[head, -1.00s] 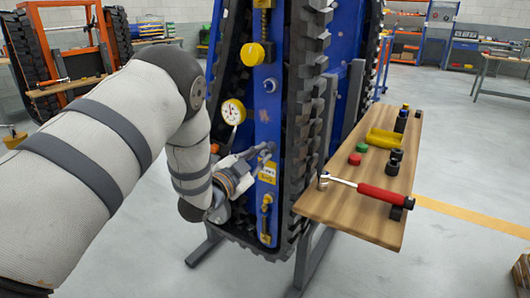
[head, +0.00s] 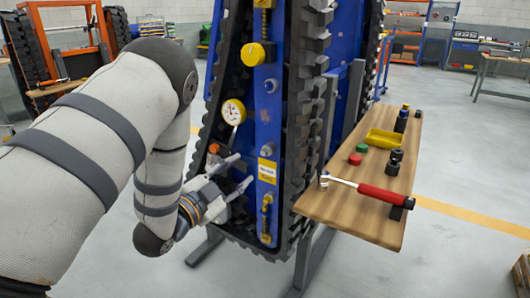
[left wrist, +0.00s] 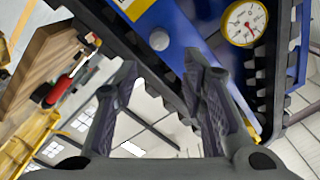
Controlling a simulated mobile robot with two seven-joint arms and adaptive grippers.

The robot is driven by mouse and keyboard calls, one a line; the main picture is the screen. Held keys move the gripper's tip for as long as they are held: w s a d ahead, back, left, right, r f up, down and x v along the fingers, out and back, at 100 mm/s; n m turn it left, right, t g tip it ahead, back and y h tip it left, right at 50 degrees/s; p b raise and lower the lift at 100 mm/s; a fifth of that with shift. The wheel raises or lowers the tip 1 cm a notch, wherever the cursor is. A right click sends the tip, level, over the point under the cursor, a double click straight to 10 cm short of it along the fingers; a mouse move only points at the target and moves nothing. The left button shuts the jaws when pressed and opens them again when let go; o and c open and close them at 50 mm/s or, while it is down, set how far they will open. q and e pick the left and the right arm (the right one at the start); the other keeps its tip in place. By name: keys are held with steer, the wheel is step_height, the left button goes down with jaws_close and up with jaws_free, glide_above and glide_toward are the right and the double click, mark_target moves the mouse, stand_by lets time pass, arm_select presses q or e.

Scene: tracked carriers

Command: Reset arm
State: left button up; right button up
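My left gripper (head: 238,174) is open and empty in front of the blue tracked carrier (head: 268,120), with its fingers pointing at the blue side plate. In the left wrist view its two dark fingers (left wrist: 168,85) stand apart with nothing between them. The blue frame (left wrist: 165,40) and the dial gauge (left wrist: 243,22) show beyond the fingers. In the head view the white-faced gauge (head: 233,112) sits on the carrier above the gripper. My left arm comes in from the left. My right gripper is in neither view.
A wooden shelf (head: 345,205) right of the carrier holds a red-handled ratchet (head: 370,190), a yellow tray (head: 385,138), red and green caps and dark sockets. An orange-framed carrier (head: 105,30) stands at the back left. The floor at right is mostly clear.

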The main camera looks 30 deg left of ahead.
arm_select(q)
steer(key=s+d+f+n+g+y, duration=0.1)
steer(key=s+d+f+n+g, duration=0.15)
steer(key=s+f+g, duration=0.5)
steer(key=s+d+f+n+g, duration=0.2)
steer(key=s+f+n+g, duration=0.15)
steer(key=s+f, duration=0.85)
steer(key=s+d+f+n+g, duration=0.1)
steer(key=s+d+f+g, duration=0.2)
steer(key=s, duration=0.6)
steer(key=s+d+f+n+g, duration=0.2)
steer(key=s+f+g, duration=0.3)
steer(key=s, duration=0.4)
steer(key=shift+s+d+n, duration=0.3)
steer(key=shift+d, duration=0.1)
